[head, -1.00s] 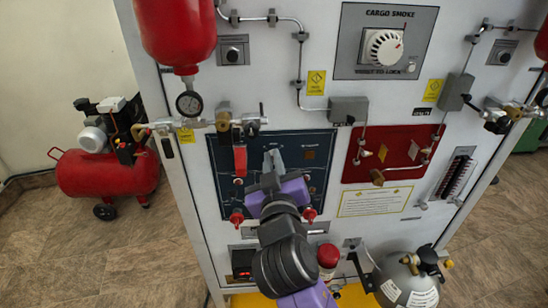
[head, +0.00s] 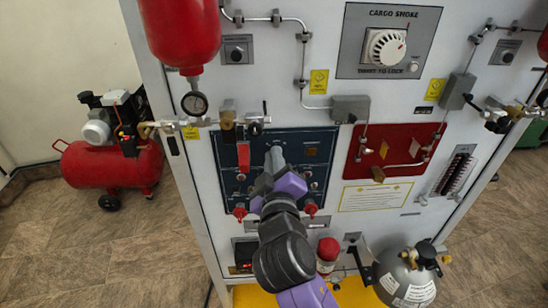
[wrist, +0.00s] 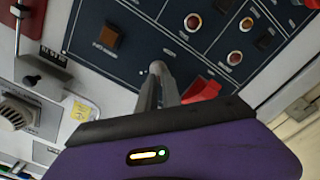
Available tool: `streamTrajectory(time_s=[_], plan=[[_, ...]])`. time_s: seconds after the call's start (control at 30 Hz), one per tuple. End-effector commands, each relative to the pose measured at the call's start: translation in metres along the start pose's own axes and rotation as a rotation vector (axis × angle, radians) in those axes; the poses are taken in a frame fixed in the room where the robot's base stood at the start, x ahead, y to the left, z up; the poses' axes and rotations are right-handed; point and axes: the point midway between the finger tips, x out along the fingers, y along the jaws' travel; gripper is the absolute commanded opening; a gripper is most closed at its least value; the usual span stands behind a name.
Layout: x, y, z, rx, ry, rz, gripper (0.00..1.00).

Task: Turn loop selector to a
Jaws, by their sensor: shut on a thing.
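My gripper (head: 275,160) reaches the dark blue panel (head: 226,148) on the front of the trainer. In the wrist view its narrow grey fingers (wrist: 157,85) are close together at the panel face, shut on a small part there. A pale tip (wrist: 157,68) shows at the finger ends. This part is where a small selector could sit, but the fingers hide most of it, so its pointer position and labels cannot be read. The red guarded switch (wrist: 204,90) lies just right of the fingers in the wrist view.
An orange-brown square (wrist: 108,36) and several round indicators are on the blue panel. A red panel (head: 395,152) is to the right, and the cargo smoke dial (head: 385,48) above. A grey cylinder (head: 405,275) stands at lower right, a red compressor (head: 110,165) at left.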

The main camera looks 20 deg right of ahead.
Motion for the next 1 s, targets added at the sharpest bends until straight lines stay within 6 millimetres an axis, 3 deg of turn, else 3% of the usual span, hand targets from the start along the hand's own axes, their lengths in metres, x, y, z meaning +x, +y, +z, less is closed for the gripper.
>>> streamTrajectory(time_s=[0.2,0.23,0.33,0.73,1.0], plan=[[-0.001,-0.001,0.0,0.0,0.001,-0.002,0.0],[-0.001,-0.001,0.0,0.0,0.001,-0.002,0.11],[0.0,-0.001,0.0,0.001,0.001,-0.002,0.3],[-0.005,-0.002,0.001,0.001,0.0,-0.002,0.31],[-0.047,-0.003,0.001,0.002,0.003,-0.003,0.31]])
